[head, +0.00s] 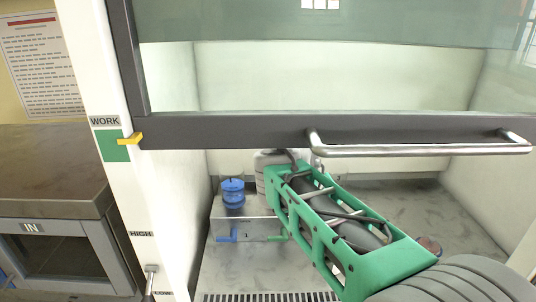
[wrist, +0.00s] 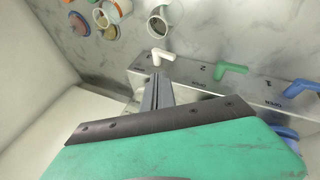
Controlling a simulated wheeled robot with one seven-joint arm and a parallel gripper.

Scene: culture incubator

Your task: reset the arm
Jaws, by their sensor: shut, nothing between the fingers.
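My arm, with its green link, reaches under the raised sash into the cabinet in the head view. My gripper (wrist: 157,78) shows in the wrist view with its grey fingers shut and nothing between them. The fingertips are close to a white lever (wrist: 160,55) on a metal block (wrist: 195,73); I cannot tell whether they touch it. A green lever (wrist: 231,69) and a blue lever (wrist: 305,85) sit further right on that block. In the head view the fingertips are hidden behind my arm.
The sash's lower frame (head: 230,131) and its metal handle (head: 420,150) cross above my arm. A blue container (head: 233,193) stands on the left inside, beside a pale canister (head: 268,165). Several small open containers (wrist: 118,8) lie at the wrist view's top left. Floor at right is largely clear.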

